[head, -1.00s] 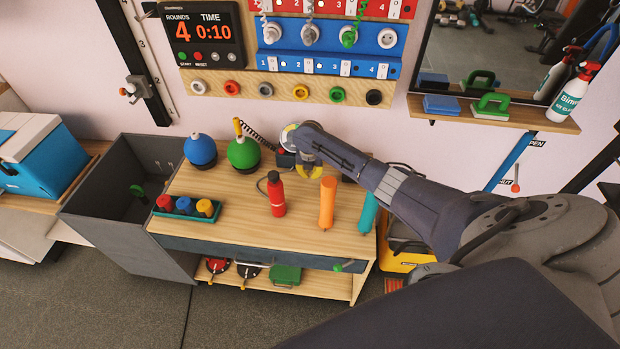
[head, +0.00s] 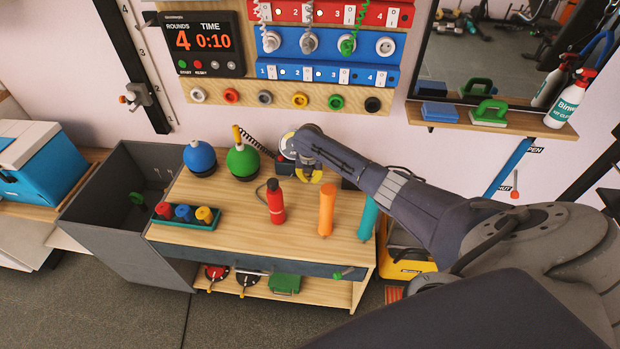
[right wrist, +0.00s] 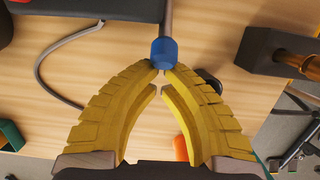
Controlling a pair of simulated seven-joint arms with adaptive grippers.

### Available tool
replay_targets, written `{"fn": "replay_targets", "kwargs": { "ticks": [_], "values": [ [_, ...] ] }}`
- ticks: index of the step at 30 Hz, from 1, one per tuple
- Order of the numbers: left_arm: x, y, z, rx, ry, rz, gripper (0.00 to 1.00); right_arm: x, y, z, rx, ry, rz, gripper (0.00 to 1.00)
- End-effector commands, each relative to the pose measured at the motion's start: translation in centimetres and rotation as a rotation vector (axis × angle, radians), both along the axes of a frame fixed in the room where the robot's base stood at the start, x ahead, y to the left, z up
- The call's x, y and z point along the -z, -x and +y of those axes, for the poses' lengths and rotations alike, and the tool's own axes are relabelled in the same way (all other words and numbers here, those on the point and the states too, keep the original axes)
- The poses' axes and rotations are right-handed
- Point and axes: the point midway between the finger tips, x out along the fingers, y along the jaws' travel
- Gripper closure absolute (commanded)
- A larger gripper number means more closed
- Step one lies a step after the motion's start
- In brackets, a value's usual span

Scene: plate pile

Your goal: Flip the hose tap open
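A red-tipped lever (head: 515,186) beside OPEN lettering and a blue bar (head: 513,163) is on the wall at the right; it looks like the hose tap, but no hose shows clearly there. My right gripper (head: 309,178) is over the back of the bench, well left of that lever. In the right wrist view its yellow fingers (right wrist: 160,84) come together at the tips, just below a blue cap (right wrist: 164,52) on a grey rod. Whether they touch the cap I cannot tell. My left gripper is out of view.
A shelf (head: 500,119) with a spray bottle (head: 568,105) is above the lever.

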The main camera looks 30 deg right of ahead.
Motion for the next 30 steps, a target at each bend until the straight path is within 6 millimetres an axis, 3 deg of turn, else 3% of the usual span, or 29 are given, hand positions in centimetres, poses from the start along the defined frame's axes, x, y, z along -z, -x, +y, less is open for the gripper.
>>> {"fn": "replay_targets", "kwargs": {
  "ticks": [30],
  "values": [
    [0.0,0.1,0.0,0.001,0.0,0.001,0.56,-4.2,-2.9,-2.3,0.001,0.0,-0.002,1.0]
  ]
}}
